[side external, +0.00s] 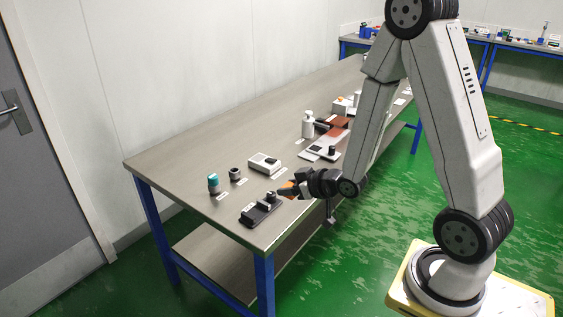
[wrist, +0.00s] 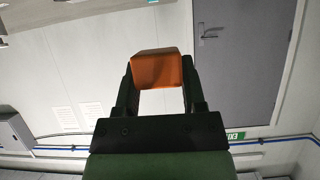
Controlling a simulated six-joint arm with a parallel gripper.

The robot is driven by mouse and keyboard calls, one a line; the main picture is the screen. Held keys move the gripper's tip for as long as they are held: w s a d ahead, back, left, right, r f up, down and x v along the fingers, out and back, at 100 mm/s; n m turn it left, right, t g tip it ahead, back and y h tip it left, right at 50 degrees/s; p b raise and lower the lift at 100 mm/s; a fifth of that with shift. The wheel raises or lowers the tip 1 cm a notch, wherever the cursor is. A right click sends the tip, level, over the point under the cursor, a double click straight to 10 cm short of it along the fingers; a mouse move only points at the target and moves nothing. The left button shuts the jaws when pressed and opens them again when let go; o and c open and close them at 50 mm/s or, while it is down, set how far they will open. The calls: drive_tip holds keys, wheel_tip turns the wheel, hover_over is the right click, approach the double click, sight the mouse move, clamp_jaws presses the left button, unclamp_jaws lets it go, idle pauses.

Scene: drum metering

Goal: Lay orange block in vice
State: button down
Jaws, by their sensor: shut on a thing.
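The orange block (wrist: 156,69) is held between the two fingers of my gripper (wrist: 158,85) in the wrist view. In the side external view my gripper (side external: 287,189) reaches level over the near edge of the table, with a little orange showing at its fingers. The small dark vice (side external: 261,210) stands on the near corner of the table, just left of and below my gripper. The block appears apart from the vice, but its exact height over it is hard to tell. The vice does not show in the wrist view.
A teal-topped cylinder (side external: 213,183), a small dark cylinder (side external: 235,174) and a white box device (side external: 264,163) stand behind the vice on the table (side external: 170,167). A white bottle (side external: 308,124) and a flat grey device (side external: 320,151) stand farther along. The table's left end is clear.

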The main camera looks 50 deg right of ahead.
drive_tip(key=shift+w, duration=0.15)
drive_tip(key=d+x, duration=0.1)
drive_tip(key=x, duration=0.8)
hover_over(257, 214)
drive_tip(key=f, duration=0.2)
drive_tip(key=s+f, duration=0.1)
drive_tip(key=f, duration=0.1)
drive_tip(key=shift+a+f, duration=0.1)
drive_tip(key=shift+w+f, duration=0.4)
drive_tip(key=shift+w+f, duration=0.15)
drive_tip(key=shift+f, duration=0.05)
drive_tip(key=shift+w+f, duration=0.1)
drive_tip(key=shift+f, duration=1.5)
drive_tip(key=shift+f, duration=0.65)
